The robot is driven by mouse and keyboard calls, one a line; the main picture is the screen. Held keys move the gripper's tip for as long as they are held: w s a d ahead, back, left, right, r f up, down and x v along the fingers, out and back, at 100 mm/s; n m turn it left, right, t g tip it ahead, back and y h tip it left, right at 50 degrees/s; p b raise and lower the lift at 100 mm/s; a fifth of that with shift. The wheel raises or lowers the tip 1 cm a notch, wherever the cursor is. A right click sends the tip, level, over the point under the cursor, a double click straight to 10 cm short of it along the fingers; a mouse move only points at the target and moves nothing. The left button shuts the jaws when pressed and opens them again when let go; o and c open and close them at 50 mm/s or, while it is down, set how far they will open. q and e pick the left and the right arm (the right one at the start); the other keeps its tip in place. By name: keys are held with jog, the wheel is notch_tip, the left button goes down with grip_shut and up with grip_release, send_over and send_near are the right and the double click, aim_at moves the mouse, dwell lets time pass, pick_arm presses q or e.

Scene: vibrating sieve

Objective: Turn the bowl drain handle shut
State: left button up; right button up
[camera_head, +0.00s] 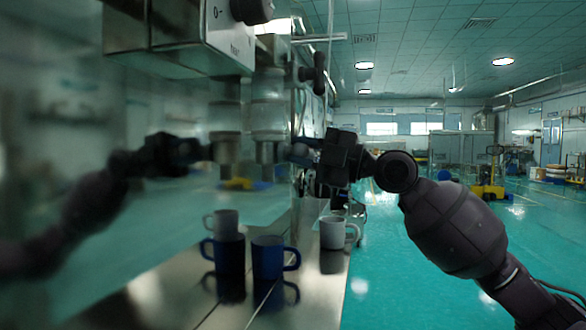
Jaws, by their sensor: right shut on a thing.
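The sieve's clear bowl (268,114) stands at the centre left, with a metal drain outlet (267,152) below it. My right gripper (302,153) comes in from the right at the outlet's height. It is shut on the bowl drain handle, which is mostly hidden between the dark fingers, so its angle cannot be told. My left gripper is not in view. The dark arm at the left looks like a reflection of my right arm in the shiny panel.
A blue mug (268,258) and a white mug (333,232) stand on the shiny metal bench (310,285) below the gripper, with reflections to their left. A dark knob (315,73) sticks out above. Open green floor (390,275) lies to the right.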

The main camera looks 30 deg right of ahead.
pick_arm(q)
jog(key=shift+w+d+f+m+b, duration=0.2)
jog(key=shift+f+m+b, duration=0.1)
jog(key=shift+b, duration=0.45)
pick_arm(e)
jog(key=shift+a+f+n+g+y, duration=0.1)
jog(key=shift+f+n+g+y, duration=0.1)
jog(key=shift+n, duration=0.5)
jog(key=shift+f+n+g+y, duration=0.1)
jog(key=shift+f+n+y, duration=0.1)
jog(key=shift+n, duration=0.5)
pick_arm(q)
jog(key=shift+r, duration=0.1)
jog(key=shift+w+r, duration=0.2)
pick_arm(e)
jog(key=shift+r, duration=0.1)
jog(key=o, duration=0.9)
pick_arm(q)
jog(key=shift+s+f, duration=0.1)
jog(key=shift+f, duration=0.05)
pick_arm(e)
jog(key=shift+s, duration=0.15)
